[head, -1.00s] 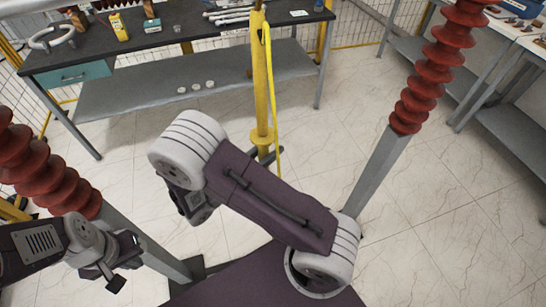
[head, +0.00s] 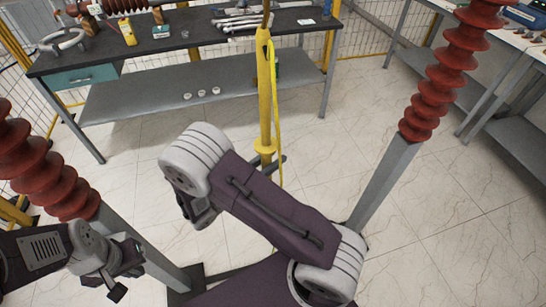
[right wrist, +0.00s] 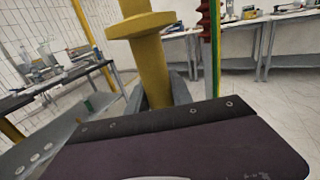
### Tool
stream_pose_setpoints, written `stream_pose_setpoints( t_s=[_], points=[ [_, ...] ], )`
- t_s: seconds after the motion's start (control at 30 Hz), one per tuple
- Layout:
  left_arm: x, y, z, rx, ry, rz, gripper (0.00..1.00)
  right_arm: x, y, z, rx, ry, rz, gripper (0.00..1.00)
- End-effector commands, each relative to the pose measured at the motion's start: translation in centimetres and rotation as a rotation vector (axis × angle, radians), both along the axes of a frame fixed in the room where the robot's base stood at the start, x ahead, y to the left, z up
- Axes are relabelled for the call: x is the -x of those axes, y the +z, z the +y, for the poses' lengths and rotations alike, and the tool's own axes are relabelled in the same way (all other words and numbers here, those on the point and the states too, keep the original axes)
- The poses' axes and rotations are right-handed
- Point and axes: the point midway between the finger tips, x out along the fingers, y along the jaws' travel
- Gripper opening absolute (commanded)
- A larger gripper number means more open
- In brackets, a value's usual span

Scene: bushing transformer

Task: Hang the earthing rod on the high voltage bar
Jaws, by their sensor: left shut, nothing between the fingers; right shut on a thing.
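The yellow earthing rod (head: 265,90) stands close to upright in the middle of the head view, with a yellow strap beside it. Its top runs out of the frame. In the right wrist view the rod (right wrist: 151,65) shows large, with a round collar. My right gripper (right wrist: 160,95) is shut around the rod below this collar; in the head view my right arm hides most of it. My left gripper (head: 125,279) is shut and empty at the lower left, beside the left post. I cannot make out the high voltage bar in either view.
Red ribbed insulators stand on grey posts at left (head: 45,180) and right (head: 432,95). A dark workbench (head: 185,50) with tools stands behind the rod. Another bench (head: 510,140) is at the far right. Tiled floor (head: 310,150) lies open between the posts.

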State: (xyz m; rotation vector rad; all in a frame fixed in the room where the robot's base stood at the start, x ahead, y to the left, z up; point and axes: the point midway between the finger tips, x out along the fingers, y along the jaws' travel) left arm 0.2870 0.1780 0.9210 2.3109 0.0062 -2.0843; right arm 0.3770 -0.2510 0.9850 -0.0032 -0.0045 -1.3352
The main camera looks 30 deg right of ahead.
Motion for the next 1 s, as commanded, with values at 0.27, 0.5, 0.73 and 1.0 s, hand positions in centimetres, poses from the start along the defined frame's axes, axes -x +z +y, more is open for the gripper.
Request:
stream_pose_setpoints(
  t_s=[0.27, 0.5, 0.73, 1.0],
  points=[
    [0.0, 0.0, 0.0, 0.000, 0.000, 0.000, 0.00, 0.0, 0.1, 0.0, 0.001, 0.000, 0.000, 0.52],
    [0.0, 0.0, 0.0, 0.000, 0.000, 0.000, 0.00, 0.0, 0.0, 0.1, -0.001, 0.001, 0.000, 0.52],
    [0.0, -0.5, 0.0, 0.000, 0.000, 0.000, 0.00, 0.9, -0.2, 4.2, -0.002, 0.006, -0.004, 0.52],
    [0.0, -0.9, 0.0, 0.000, 0.000, 0.000, 0.00, 2.0, -0.1, 8.5, 0.001, 0.002, -0.001, 0.52]
  ],
)
